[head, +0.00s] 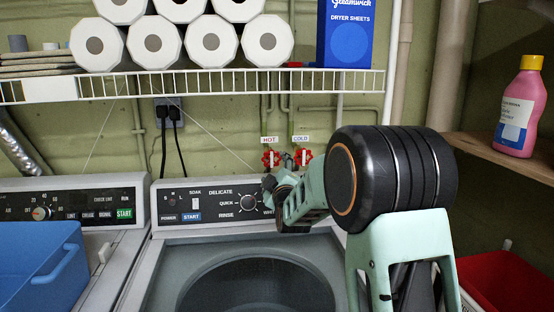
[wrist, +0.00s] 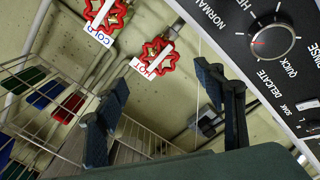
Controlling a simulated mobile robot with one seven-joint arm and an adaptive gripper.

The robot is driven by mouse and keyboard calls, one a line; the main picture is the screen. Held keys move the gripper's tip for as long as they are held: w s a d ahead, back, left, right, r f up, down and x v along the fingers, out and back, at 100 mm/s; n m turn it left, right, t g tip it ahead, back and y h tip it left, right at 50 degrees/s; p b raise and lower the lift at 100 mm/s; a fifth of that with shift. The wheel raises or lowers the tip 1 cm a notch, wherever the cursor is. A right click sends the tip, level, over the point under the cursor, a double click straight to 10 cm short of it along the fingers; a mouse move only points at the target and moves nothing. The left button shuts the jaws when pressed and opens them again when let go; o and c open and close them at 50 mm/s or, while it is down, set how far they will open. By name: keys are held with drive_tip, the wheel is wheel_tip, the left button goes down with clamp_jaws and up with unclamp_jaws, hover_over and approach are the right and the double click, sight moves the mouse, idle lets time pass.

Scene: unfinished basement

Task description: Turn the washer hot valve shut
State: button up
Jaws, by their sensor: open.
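The hot valve (head: 271,158) is a red lobed handwheel on the wall behind the washer, under a "HOT" label. It also shows in the wrist view (wrist: 156,57), ahead of my fingers and roughly between their lines. A matching red cold valve (head: 304,157) sits just to its right, and in the wrist view (wrist: 105,14) it is at the upper left. My gripper (head: 272,184) is just below and in front of the hot valve in the head view. In the wrist view its dark fingers (wrist: 165,80) are spread with nothing between them, apparently short of the wheel.
The washer (head: 180,232) with its control panel (head: 214,200) is below my gripper. A white wire shelf (head: 200,84) with paper rolls (head: 211,43) and a blue dryer sheets box (head: 345,35) hangs above. A pink bottle (head: 519,110) stands on the right shelf. Pipes and cords run along the wall.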

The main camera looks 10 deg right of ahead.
sight(271, 160)
drive_tip(key=w+p, duration=0.1)
drive_tip(key=w, duration=0.9)
drive_tip(key=shift+p, duration=0.3)
drive_tip(key=shift+c, duration=0.4)
drive_tip(key=c, duration=1.1)
